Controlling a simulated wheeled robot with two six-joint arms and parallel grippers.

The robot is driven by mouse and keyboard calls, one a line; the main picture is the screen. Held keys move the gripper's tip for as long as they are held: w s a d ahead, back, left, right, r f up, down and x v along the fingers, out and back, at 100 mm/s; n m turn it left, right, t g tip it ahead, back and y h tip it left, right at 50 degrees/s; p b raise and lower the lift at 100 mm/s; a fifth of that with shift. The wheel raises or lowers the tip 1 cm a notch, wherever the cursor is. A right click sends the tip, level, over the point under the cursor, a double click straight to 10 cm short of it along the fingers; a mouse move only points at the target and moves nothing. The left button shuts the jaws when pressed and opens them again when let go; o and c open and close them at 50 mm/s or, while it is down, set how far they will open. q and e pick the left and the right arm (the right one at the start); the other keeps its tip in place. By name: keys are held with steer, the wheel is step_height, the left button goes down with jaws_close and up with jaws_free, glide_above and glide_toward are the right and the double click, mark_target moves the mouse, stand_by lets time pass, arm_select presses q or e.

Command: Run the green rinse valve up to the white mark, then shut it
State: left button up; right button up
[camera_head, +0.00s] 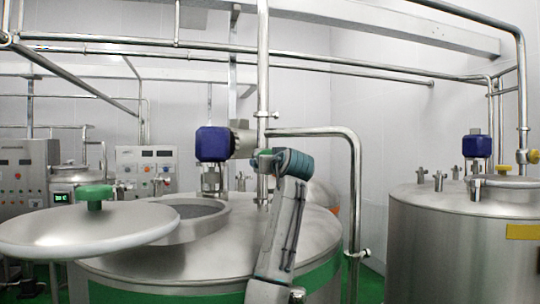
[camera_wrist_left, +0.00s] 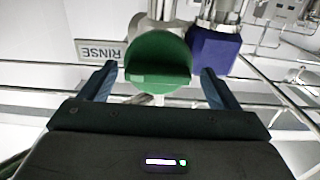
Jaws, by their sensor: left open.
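The green rinse valve handle (camera_wrist_left: 158,50) is large and rounded in the left wrist view, on a pale fitting. My open left gripper (camera_wrist_left: 158,69) has one finger on each side of it, with a visible gap to both fingers. In the head view my left gripper (camera_head: 272,160) is at the upright steel pipe, above the near tank's lid, and a small green part of the valve (camera_head: 262,153) shows at its tip. I cannot make out a white mark in either view. My right gripper is not in view.
A RINSE sign (camera_wrist_left: 100,51) hangs left of the valve. A blue motor (camera_head: 213,144) stands close left of the pipe (camera_head: 263,70). The near tank (camera_head: 215,262) has its round lid (camera_head: 85,230) swung aside. A second tank (camera_head: 450,245) stands at right.

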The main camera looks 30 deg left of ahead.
arm_select(q)
steer(key=shift+d+r, duration=0.1)
steer(key=shift+r, duration=0.1)
steer(key=shift+c, duration=0.6)
steer(key=shift+w, duration=0.1)
steer(key=c, duration=0.7)
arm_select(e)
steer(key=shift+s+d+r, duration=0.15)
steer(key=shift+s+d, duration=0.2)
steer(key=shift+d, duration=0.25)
arm_select(q)
steer(key=shift+f, duration=0.1)
